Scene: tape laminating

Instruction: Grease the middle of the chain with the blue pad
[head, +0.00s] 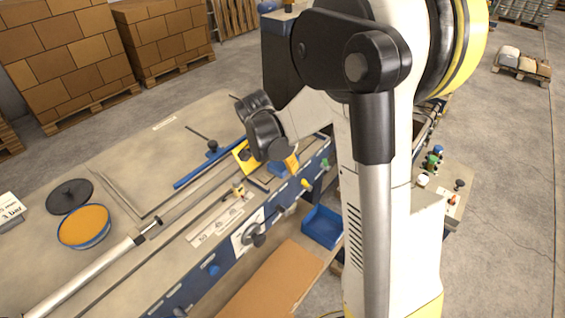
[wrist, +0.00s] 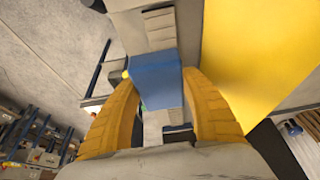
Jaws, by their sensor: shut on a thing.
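My gripper (wrist: 163,110) is shut on the blue pad (wrist: 155,78), which sits between its two yellow fingers in the wrist view. A pale segmented strip (wrist: 160,28), which looks like the chain, runs beyond the pad and shows again between the fingers below it. The pad overlaps this strip in the picture; I cannot tell whether they touch. In the head view my gripper (head: 291,162) is low over the far part of the workbench, largely behind my arm. The chain is not clear there. A round blue-rimmed tub (head: 84,226) of orange grease stands at the left.
A black round lid (head: 69,196) lies beside the tub. A blue bar (head: 208,163) and a yellow part (head: 243,155) are left of my gripper on the bench. A long silver cylinder (head: 92,273) lies at the front left. A blue bin (head: 322,227) sits below the bench edge.

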